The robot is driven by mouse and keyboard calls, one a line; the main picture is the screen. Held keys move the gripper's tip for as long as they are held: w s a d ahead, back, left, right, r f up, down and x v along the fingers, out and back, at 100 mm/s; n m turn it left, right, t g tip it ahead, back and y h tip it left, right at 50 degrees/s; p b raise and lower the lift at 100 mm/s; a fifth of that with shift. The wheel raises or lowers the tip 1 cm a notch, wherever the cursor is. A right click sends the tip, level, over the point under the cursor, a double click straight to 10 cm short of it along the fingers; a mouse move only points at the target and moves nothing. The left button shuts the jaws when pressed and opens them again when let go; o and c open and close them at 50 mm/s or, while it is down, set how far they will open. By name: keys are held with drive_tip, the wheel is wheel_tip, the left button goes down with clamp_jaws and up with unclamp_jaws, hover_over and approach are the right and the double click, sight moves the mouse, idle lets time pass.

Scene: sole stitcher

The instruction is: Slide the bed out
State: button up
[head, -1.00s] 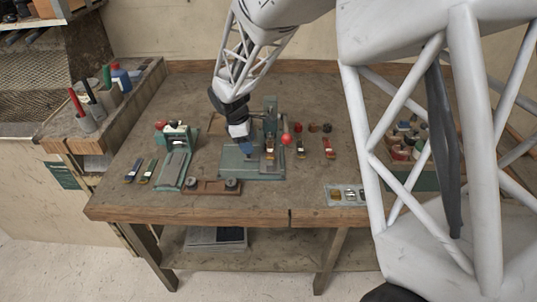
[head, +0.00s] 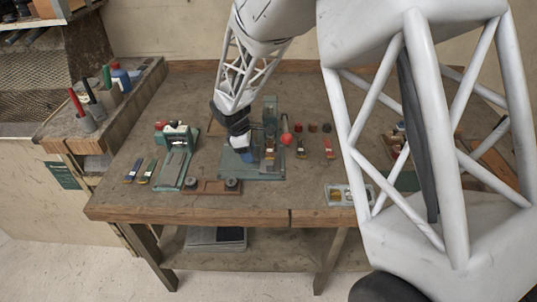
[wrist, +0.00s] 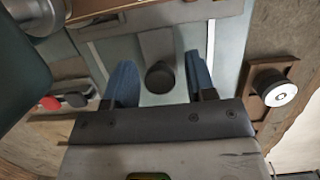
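The stitcher (head: 270,112) stands near the middle of the bench on a grey-green base (head: 268,174). In the wrist view the pale bed plate (wrist: 157,98) lies below my gripper, with light strips along both sides. A dark round knob (wrist: 160,78) stands on it, at the end of a grey tongue. My gripper (wrist: 160,65) is open, with one blue finger on each side of the knob and a visible gap to each. In the head view my gripper (head: 246,155) is low over the base's left part and hides the knob.
A smaller green press (head: 175,150) stands to the left. A brown wooden strip with round knobs (head: 211,187) lies in front of the base. Several small coloured items (head: 327,147) lie to the right, beside a red ball (head: 286,139). The bench front (head: 262,203) is mostly clear.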

sight(227, 159)
drive_tip(key=c, duration=0.5)
drive_tip(key=shift+o, duration=0.2)
drive_tip(key=shift+a, duration=6)
